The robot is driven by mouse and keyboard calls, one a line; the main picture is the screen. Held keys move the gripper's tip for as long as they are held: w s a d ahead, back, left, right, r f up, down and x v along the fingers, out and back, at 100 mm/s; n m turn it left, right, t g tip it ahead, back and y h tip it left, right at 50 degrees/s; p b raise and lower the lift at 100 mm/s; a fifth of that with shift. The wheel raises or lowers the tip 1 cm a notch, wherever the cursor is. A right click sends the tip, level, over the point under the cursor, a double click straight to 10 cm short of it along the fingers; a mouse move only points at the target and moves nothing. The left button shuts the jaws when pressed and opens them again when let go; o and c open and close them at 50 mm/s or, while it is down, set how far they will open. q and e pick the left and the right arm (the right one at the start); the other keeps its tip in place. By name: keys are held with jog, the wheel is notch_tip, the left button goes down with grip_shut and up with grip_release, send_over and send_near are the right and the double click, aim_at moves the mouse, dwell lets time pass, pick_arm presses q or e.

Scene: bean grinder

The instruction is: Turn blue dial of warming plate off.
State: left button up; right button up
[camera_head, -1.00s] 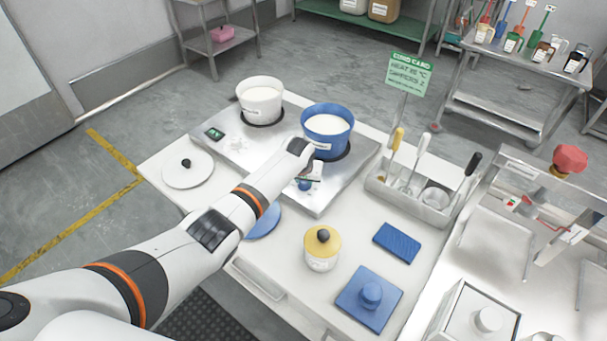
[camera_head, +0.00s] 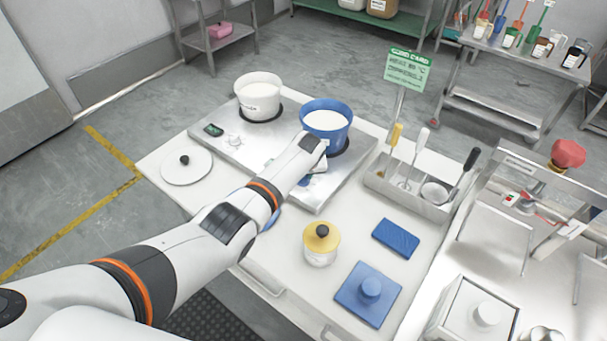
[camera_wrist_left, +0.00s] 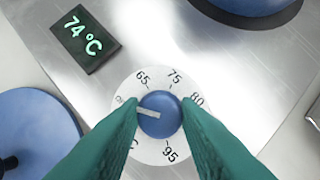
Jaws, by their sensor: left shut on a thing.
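The blue dial (camera_wrist_left: 162,124) sits on a round white scale on the steel warming plate (camera_head: 222,150). In the left wrist view its white pointer mark points left, close to the partly hidden label left of 65. The display (camera_wrist_left: 86,38) beside it reads 74 °C. My left gripper (camera_wrist_left: 160,105) has green fingers on both sides of the dial and is shut on it. In the head view the left gripper (camera_head: 314,168) is at the plate's front edge, and the dial (camera_head: 304,181) shows only partly below it. The right gripper is not in view.
A blue pot (camera_head: 327,120) stands close behind my gripper, and a white pot (camera_head: 258,97) stands farther left. A white lid (camera_head: 187,169) lies at left. A blue lid (camera_wrist_left: 38,135) lies near the dial. A utensil tray (camera_head: 408,190) and a yellow-topped jar (camera_head: 320,250) stand to the right.

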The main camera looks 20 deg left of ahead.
pick_arm(q)
jog(key=o, duration=1)
jog(key=shift+s+d+r, duration=0.1)
jog(key=shift+s+r, duration=0.05)
jog(key=shift+r, duration=0.4)
jog(key=v, duration=1)
jog(key=shift+s+r, duration=0.1)
jog(key=shift+r, duration=0.3)
